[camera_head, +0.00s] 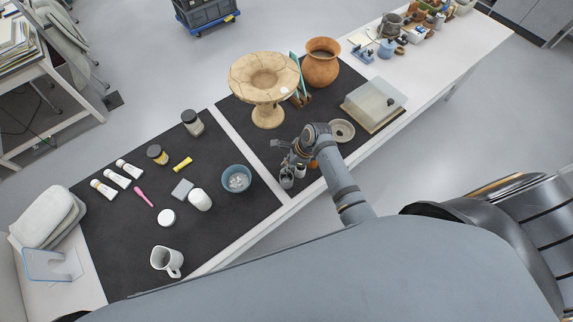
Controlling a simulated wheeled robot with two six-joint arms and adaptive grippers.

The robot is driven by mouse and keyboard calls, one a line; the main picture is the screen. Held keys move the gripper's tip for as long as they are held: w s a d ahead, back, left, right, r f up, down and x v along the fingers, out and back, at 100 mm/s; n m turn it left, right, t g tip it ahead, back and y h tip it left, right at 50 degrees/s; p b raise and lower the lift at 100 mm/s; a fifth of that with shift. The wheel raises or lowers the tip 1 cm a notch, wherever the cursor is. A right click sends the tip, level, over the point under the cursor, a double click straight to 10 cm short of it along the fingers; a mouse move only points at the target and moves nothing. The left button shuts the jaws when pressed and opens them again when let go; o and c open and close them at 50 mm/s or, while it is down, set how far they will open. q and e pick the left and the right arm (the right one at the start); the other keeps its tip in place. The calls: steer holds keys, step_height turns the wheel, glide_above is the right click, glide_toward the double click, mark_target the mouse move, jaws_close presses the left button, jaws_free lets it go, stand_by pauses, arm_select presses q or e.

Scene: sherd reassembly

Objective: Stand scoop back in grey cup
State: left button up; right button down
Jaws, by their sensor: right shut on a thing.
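A small grey cup (287,182) stands on the dark mat, near its front edge and right of the blue bowl. My right gripper (289,164) points down just above and behind this cup. It is shut on a slim thing, most likely the scoop, but the gripper and its small size hide its shape. I cannot tell whether the scoop's lower end is inside the cup or only over it. My left gripper is not in view.
A blue bowl (236,179) stands left of the cup, and a white jar (200,200) further left. Small bottles stand close right of the gripper. Behind are a pieced-together footed vessel (268,112) and an orange pot (321,66).

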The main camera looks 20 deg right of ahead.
steer(key=c, duration=1.3)
jaws_free()
steer(key=v, duration=1.2)
